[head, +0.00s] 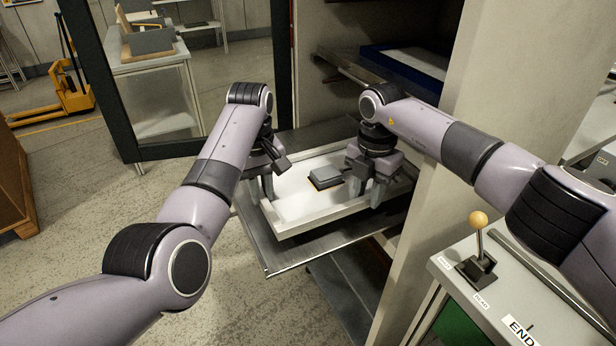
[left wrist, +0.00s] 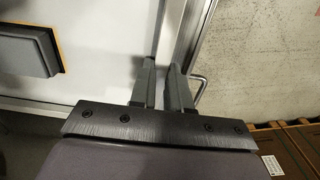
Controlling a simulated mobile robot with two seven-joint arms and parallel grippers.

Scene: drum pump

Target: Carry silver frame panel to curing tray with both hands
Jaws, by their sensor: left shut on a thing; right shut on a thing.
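The silver frame panel (head: 300,207), a pale sheet with a raised silver rim, is over a metal pull-out tray (head: 290,262), which looks like the curing tray. I cannot tell if the panel touches the tray. A grey block with an orange edge (head: 325,177) lies on the panel. My left gripper (head: 267,190) is shut on the panel's left rim. The left wrist view shows the rim (left wrist: 182,45) running between the fingers (left wrist: 160,85). My right gripper (head: 368,193) is shut on the panel toward its right end; its fingertips partly hide the rim there.
The tray sticks out of an open cabinet, with a blue-edged tray (head: 405,62) on a higher shelf. A dark-framed glass door (head: 123,90) stands left. A cabinet wall (head: 440,150) and a lever bench (head: 478,262) are close right. Floor is clear in front.

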